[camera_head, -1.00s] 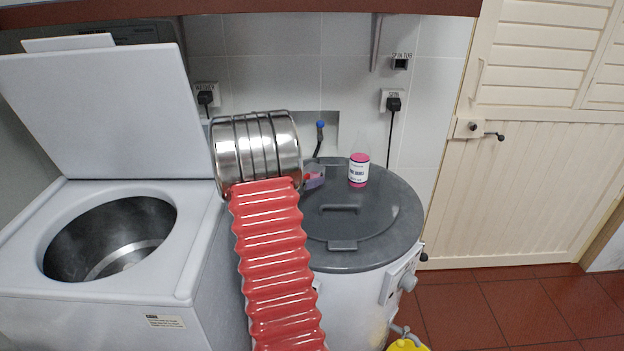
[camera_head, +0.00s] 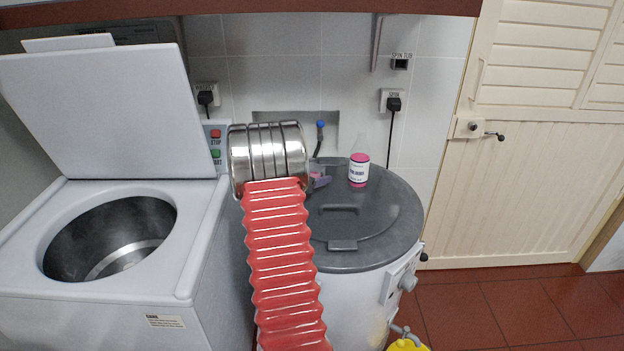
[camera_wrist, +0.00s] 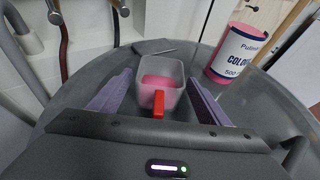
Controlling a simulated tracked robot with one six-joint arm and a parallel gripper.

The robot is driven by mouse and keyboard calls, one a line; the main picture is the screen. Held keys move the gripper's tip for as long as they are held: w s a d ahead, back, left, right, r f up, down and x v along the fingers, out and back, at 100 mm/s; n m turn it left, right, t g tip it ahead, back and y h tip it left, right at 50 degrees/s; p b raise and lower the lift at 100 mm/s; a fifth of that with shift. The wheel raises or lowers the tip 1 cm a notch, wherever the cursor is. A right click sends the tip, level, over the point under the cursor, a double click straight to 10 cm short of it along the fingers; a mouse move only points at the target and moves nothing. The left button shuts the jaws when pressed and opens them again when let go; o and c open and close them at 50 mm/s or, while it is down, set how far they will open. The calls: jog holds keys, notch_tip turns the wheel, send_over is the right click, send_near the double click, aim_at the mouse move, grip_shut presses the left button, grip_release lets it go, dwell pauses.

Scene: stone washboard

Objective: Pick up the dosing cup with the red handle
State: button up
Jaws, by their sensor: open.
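The dosing cup (camera_wrist: 160,82) is a translucent cup with pink contents and a red handle (camera_wrist: 158,104). In the wrist view it stands on the grey spin tub lid, its handle toward my gripper. My gripper (camera_wrist: 157,86) is open, with one purple-grey finger on each side of the cup. I cannot tell whether either finger touches it. The cup is hidden there behind my arm.
A pink and white bottle (camera_head: 359,170) stands close to the right of the cup, also in the wrist view (camera_wrist: 237,52). The grey lid (camera_head: 385,215) is otherwise mostly clear. An open washer (camera_head: 110,235) stands at left. A tiled wall with cables lies behind.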

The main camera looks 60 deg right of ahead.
jog(key=shift+c, duration=0.6)
jog(key=c, duration=1)
